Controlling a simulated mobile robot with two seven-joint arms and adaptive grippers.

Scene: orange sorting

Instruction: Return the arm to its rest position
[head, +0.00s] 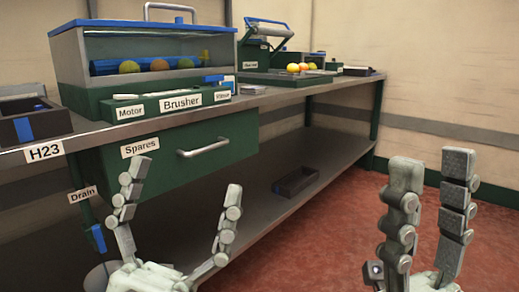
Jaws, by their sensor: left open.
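My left gripper (182,205) is open and empty, with its two fingers spread wide in front of the bench's drawer. My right gripper (432,175) is at the right, its two fingers upright and apart with nothing between them. It stands over the red floor, clear of the bench. Three fruits (158,65) show behind the window of the brusher machine (180,100). A few more orange and yellow fruits (293,68) lie at the tray farther along the bench. The lower parts of both arms are cut off by the picture's bottom edge.
The long grey bench (290,93) runs from the left to the back right. A drawer labelled Spares (200,145) with a handle sits under it. A dark open box (27,122) is on the left end, another (295,181) on the lower shelf. The red floor (340,235) at right is clear.

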